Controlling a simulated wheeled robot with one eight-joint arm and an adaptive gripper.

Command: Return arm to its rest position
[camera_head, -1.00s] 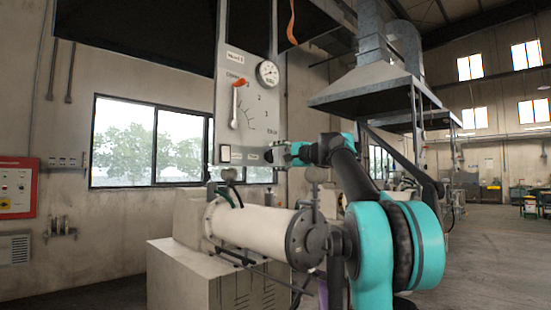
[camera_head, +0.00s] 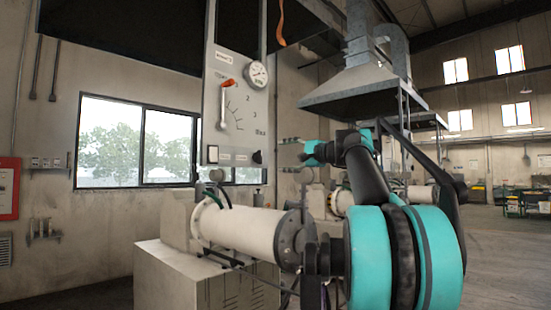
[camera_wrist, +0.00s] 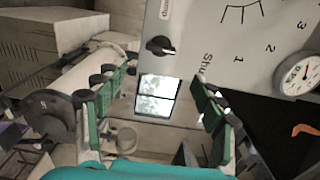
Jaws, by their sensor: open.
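My gripper (camera_wrist: 160,112) is open and empty in the wrist view, with its green-padded fingers spread apart. Nothing is between the fingers except the distant window behind. In the head view my arm is folded at the right, and its wrist sits right of the grey control panel (camera_head: 235,110), apart from it. The panel carries a red-handled lever (camera_head: 226,88), a round gauge (camera_head: 257,75) and a dark knob (camera_head: 258,157). The knob also shows in the wrist view (camera_wrist: 160,46).
A white horizontal mill cylinder (camera_head: 240,228) on a pale cabinet (camera_head: 160,275) stands below the panel. An orange strap (camera_head: 281,25) hangs above. A grey extraction hood (camera_head: 365,88) is behind my arm. Open floor (camera_head: 500,255) lies at the right.

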